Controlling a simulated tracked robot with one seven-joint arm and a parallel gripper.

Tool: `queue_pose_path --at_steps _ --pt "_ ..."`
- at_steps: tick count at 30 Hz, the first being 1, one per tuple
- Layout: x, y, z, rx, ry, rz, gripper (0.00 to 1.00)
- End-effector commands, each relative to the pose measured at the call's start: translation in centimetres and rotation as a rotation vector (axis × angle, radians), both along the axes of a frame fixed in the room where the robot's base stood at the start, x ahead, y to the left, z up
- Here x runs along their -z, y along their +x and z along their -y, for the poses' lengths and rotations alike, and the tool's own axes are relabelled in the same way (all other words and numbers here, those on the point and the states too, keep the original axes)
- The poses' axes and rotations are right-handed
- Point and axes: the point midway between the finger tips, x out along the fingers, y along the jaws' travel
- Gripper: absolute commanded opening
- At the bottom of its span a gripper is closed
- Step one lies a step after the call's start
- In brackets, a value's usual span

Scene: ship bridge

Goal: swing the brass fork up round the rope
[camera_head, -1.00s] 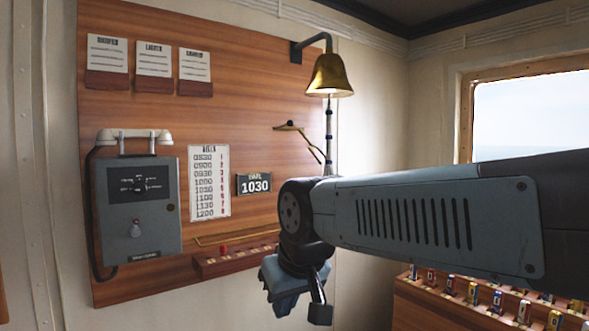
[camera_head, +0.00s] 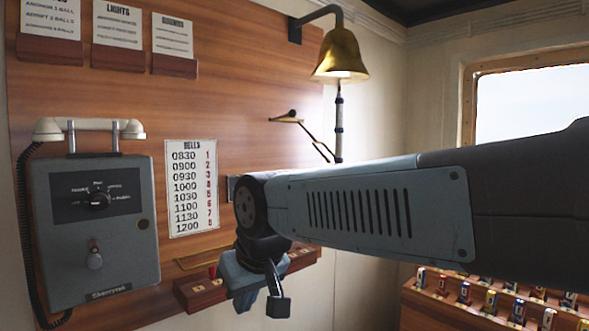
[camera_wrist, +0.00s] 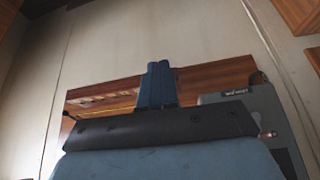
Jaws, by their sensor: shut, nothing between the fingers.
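The brass fork (camera_head: 312,137) is on the wooden wall panel below and left of the brass bell (camera_head: 341,55). Its thin arm slopes down to the right, and its lower end is just left of the rope (camera_head: 339,125). It does not appear to be around the rope. The rope hangs straight from the bell, and its lower part is hidden behind my arm. My gripper (camera_head: 248,296) is low in front of the panel, below and left of the fork and apart from it. In the wrist view its fingers (camera_wrist: 158,80) are together and empty.
A grey telephone box (camera_head: 98,225) is on the panel at left, with a bells chart (camera_head: 191,188) beside it. A small wooden shelf (camera_head: 199,292) is behind my gripper. A rack of small coloured items (camera_head: 490,302) stands at lower right. My arm crosses the right side.

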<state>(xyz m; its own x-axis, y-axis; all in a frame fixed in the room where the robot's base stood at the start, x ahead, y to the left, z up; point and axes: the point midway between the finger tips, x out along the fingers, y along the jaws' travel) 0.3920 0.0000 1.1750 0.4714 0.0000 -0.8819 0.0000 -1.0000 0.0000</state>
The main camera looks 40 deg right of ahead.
Motion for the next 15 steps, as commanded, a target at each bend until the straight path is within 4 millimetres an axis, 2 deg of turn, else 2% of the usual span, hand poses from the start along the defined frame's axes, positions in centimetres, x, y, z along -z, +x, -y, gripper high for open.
queue_pose_path --at_steps 8,12,15 --pt "0.0 0.2 0.3 -0.002 -0.010 -0.010 0.00" --pt "0.0 1.0 1.6 -0.014 -0.080 -0.074 0.00" --pt "0.1 2.1 4.0 -0.028 -0.174 -0.161 0.00"
